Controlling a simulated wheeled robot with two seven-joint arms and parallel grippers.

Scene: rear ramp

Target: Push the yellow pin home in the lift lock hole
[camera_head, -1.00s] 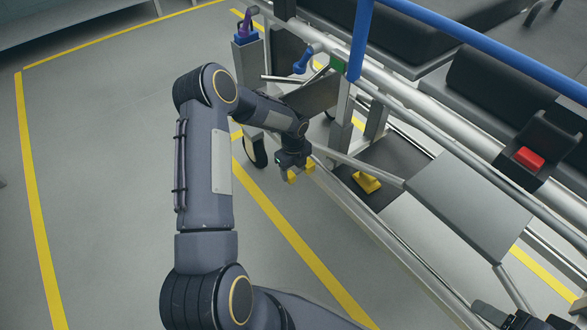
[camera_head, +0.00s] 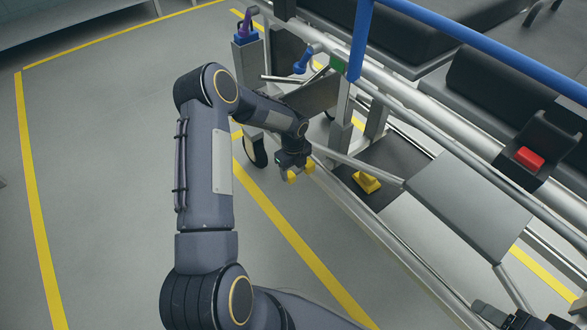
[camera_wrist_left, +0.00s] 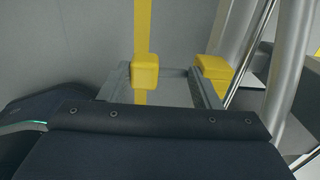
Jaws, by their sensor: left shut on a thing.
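My left gripper (camera_head: 301,171) reaches down beside the rail of the metal ramp frame, low over the floor. Its two yellow fingertips show in the head view and, standing apart, in the left wrist view (camera_wrist_left: 180,70). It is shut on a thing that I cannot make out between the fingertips. I cannot pick out the yellow pin or the lock hole for certain. A separate yellow piece (camera_head: 367,182) sits on the dark platform (camera_head: 398,153), right of the gripper and apart from it. Dark parts at the lower right edge may belong to my right gripper; its fingers are not discernible.
A blue rail (camera_head: 480,50) and grey tubes run along the frame. A grey panel (camera_head: 475,200) stands to the right. A blue-knobbed lever (camera_head: 302,62) and a post (camera_head: 249,62) with a purple part are beyond my wrist. Open floor lies left.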

